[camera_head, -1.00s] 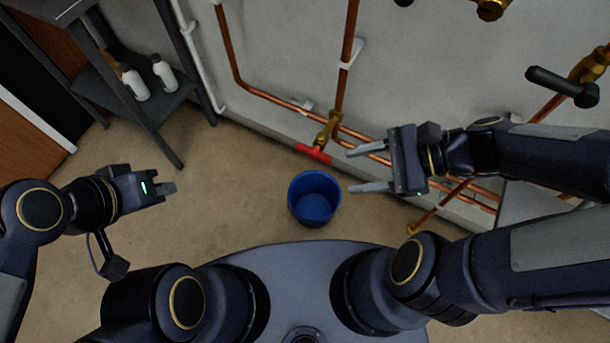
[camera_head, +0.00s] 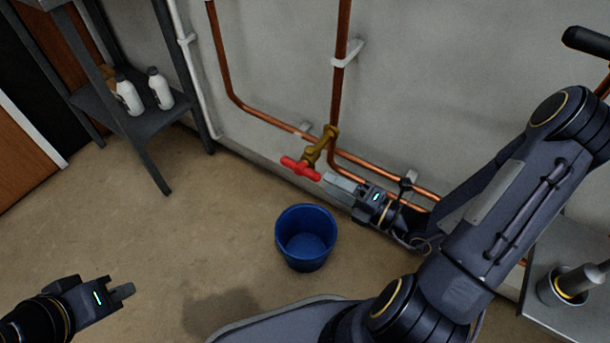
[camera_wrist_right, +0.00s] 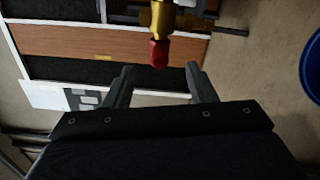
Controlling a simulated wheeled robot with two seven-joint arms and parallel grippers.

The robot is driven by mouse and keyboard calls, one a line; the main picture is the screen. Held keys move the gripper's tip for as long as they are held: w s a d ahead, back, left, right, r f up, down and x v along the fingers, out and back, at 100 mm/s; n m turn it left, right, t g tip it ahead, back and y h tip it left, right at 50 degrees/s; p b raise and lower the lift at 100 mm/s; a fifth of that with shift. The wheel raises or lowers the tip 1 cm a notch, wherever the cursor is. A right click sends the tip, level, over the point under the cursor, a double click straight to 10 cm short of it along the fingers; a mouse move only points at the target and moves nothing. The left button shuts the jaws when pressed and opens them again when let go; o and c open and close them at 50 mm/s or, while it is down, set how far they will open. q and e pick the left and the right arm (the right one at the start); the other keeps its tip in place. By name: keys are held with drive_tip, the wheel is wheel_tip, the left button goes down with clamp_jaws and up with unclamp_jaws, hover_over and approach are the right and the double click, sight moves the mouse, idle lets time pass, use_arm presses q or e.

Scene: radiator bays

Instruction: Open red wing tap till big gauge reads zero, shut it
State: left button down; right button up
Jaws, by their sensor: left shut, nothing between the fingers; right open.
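The red wing tap (camera_head: 301,168) sits on a brass fitting (camera_head: 322,146) low on the wall pipework. My right gripper (camera_head: 329,186) is just right of and below the red handle in the head view. In the right wrist view the open fingers (camera_wrist_right: 159,84) point toward the red handle (camera_wrist_right: 159,53), which is seen end-on beyond the tips; I see no touch. My left gripper (camera_head: 128,290) is shut and empty at the lower left, over the floor. The big gauge is not in view.
A blue bucket (camera_head: 306,238) stands on the floor below the tap; its edge (camera_wrist_right: 313,68) shows in the right wrist view. A dark shelf with white bottles (camera_head: 160,88) is at the left. Copper pipes (camera_head: 267,115) run along the wall. A metal bench (camera_head: 562,318) is at lower right.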

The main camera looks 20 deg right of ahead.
sight(306, 172)
drive_tip(key=b+x, duration=0.2)
drive_tip(key=x, duration=0.5)
drive_tip(key=shift+f, duration=0.1)
drive_tip(key=shift+w+a+b, duration=0.2)
drive_tip(key=shift+w+b, duration=0.1)
drive_tip(key=shift+c, duration=0.3)
drive_tip(key=c, duration=0.9)
